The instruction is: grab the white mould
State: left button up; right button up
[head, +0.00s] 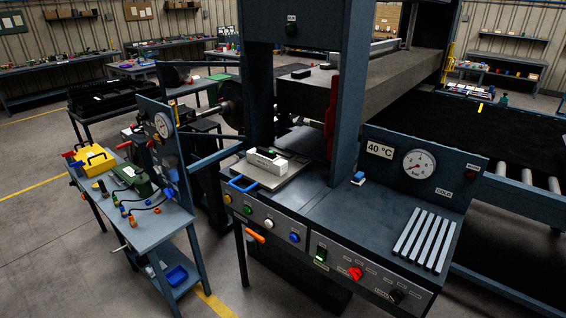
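A white block-shaped mould (267,163) with a small dark green piece on its top lies on a pale flat plate (292,174) at the front of the press. A blue handle (242,184) sticks out at the plate's front left. The mould is below the press opening's front edge, left of the press's right-hand upright. Neither of my grippers shows in the head view, so I cannot see what they hold.
The press frame (346,90) rises right behind the mould. The control panel (322,256) with coloured buttons runs along the front. Several grey bars (424,240) lie at the right. A side bench (140,205) with a yellow box (95,160) stands left.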

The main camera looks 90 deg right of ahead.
aim_at(278, 166)
jog(key=z, duration=1.75)
